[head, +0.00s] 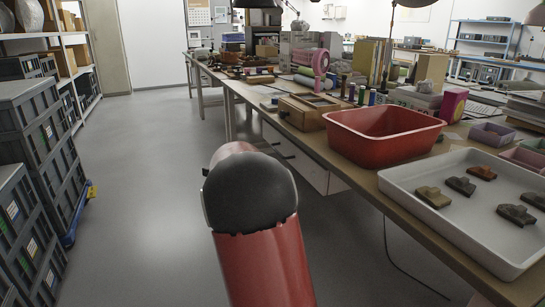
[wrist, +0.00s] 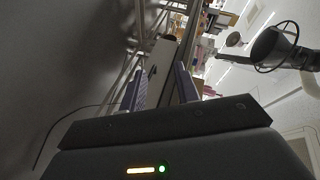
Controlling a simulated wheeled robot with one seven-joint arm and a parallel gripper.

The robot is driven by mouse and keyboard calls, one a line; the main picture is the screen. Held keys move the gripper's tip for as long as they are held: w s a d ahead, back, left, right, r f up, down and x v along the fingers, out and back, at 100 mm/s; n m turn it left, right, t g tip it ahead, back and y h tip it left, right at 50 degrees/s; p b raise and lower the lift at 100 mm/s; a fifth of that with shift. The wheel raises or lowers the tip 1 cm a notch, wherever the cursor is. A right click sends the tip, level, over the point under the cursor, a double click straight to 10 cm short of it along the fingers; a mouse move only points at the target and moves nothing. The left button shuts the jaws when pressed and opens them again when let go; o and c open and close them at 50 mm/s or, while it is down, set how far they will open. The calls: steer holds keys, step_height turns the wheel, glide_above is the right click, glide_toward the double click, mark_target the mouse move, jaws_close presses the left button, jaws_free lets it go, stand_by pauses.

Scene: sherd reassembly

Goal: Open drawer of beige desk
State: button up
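The beige desk (head: 345,172) runs along the right side in the head view. Under its top hangs a pale drawer unit (head: 308,173) with a dark handle on the upper front; the drawer looks shut. My red arm hides part of the area before it. In the wrist view, which is turned sideways, a pale drawer front (wrist: 161,58) shows beyond and between the fingers. My gripper (wrist: 159,82) is open and empty, its two fingers well apart, not visibly touching the drawer. The gripper is hidden in the head view.
On the desk stand a red tub (head: 383,150), a white tray (head: 440,225) with several sherds, and a wooden box (head: 305,112). Stacked grey crates (head: 40,140) line the left side. The grey floor (head: 150,150) between is clear. A cable hangs below the desk.

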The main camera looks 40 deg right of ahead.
steer(key=w+d+f+m+h, duration=0.2)
steer(key=d, duration=0.4)
steer(key=w+d+f+m+g+h, duration=0.1)
steer(key=w+d+f+m+h, duration=0.1)
steer(key=d, duration=0.5)
steer(key=w+d+f+m+g+h, duration=0.1)
steer(key=w+d+f+m+h, duration=0.1)
steer(key=d, duration=0.4)
steer(key=shift+w+d+m+h, duration=0.2)
steer(key=shift+w+m+h, duration=0.15)
steer(key=shift+m+h, duration=0.6)
jaws_close()
